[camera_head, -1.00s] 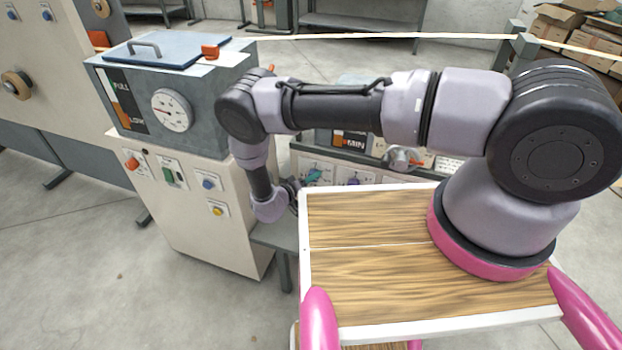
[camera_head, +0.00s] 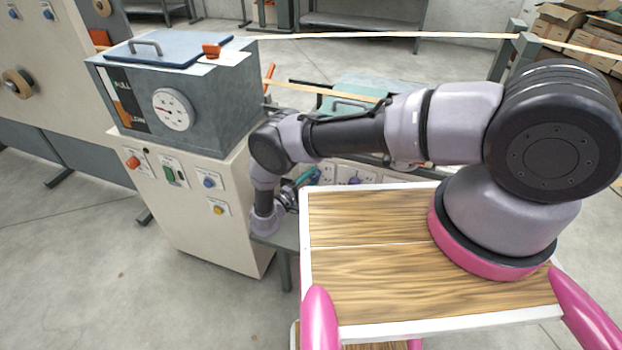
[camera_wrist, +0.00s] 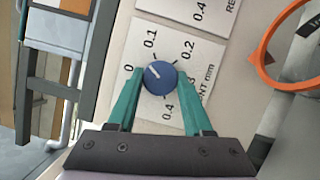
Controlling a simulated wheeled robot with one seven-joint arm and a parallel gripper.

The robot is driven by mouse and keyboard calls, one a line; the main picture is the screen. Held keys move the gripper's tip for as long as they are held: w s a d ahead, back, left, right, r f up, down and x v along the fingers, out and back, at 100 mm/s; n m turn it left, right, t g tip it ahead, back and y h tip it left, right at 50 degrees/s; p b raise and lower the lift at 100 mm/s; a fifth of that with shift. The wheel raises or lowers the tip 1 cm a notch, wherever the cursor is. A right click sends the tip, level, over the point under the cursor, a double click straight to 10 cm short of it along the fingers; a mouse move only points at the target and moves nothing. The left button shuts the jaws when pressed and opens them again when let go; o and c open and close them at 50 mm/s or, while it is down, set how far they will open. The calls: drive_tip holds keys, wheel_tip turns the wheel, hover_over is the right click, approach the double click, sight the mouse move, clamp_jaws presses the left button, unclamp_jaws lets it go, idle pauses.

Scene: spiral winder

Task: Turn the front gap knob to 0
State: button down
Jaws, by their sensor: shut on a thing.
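The front gap knob (camera_wrist: 161,78) is a round blue dial with a white pointer, on a white scale plate (camera_wrist: 180,52) marked 0 to 0.4 in the wrist view. In the head view my gripper (camera_head: 307,178) is at the low panel beside the cream cabinet, and the knob cannot be made out there.
Another scale plate (camera_wrist: 207,12) is at the top of the wrist view. An orange ring-shaped part (camera_wrist: 262,68) stands out to the right. In the head view, the cream cabinet (camera_head: 205,235) with a grey gauge box (camera_head: 215,110) stands close to the left of my arm.

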drive_tip(key=n+t, duration=0.1)
drive_tip(key=n, duration=0.1)
drive_tip(key=n+t, duration=0.1)
drive_tip(key=n, duration=0.4)
drive_tip(key=shift+f+t, duration=0.25)
drive_tip(key=shift+t, duration=0.15)
drive_tip(key=shift+n, duration=0.4)
drive_tip(key=shift+c, duration=1.5)
unclamp_jaws()
drive_tip(key=shift+s, duration=0.1)
